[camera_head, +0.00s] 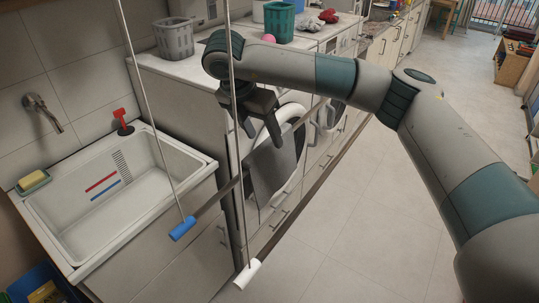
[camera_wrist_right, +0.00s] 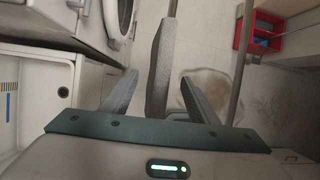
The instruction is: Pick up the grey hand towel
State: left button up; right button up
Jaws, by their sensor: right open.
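The grey hand towel (camera_head: 272,172) hangs over a thin rail (camera_head: 212,203) in front of the round washing machine door. In the right wrist view the towel (camera_wrist_right: 160,68) shows nearly edge-on, its near end between my two fingers, with a gap on each side. My right gripper (camera_head: 262,128) is open and above the towel, fingers pointing down. The right wrist view shows the same open fingers (camera_wrist_right: 160,100). I cannot tell how deep the towel's edge sits between them. My left gripper is not in view.
A second rail with a white end (camera_head: 246,273) runs beside the first. A sink (camera_head: 65,238) is at the left. Baskets (camera_head: 174,40) stand on the counter. A red box (camera_wrist_right: 262,35) is on the floor. The floor (camera_head: 375,235) at right is clear.

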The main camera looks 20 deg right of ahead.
aim_at(266, 141)
jog(key=shift+x, duration=1)
jog(key=shift+w+d+f, duration=0.1)
jog(key=shift+d+f, duration=0.1)
jog(key=shift+f, duration=0.25)
pick_arm(q)
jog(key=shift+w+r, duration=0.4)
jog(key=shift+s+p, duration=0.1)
jog(key=shift+p, duration=0.2)
pick_arm(e)
jog(key=shift+d+f+p, duration=0.35)
jog(key=shift+f+p, duration=0.2)
jog(key=shift+f, duration=0.15)
jog(key=p+x, duration=0.2)
jog(key=x, duration=0.1)
jog(key=shift+d+f, duration=0.15)
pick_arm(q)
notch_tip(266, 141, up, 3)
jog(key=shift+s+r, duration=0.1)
pick_arm(e)
jog(key=shift+w+f, duration=0.1)
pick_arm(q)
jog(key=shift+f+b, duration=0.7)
pick_arm(e)
jog(key=shift+f, duration=0.25)
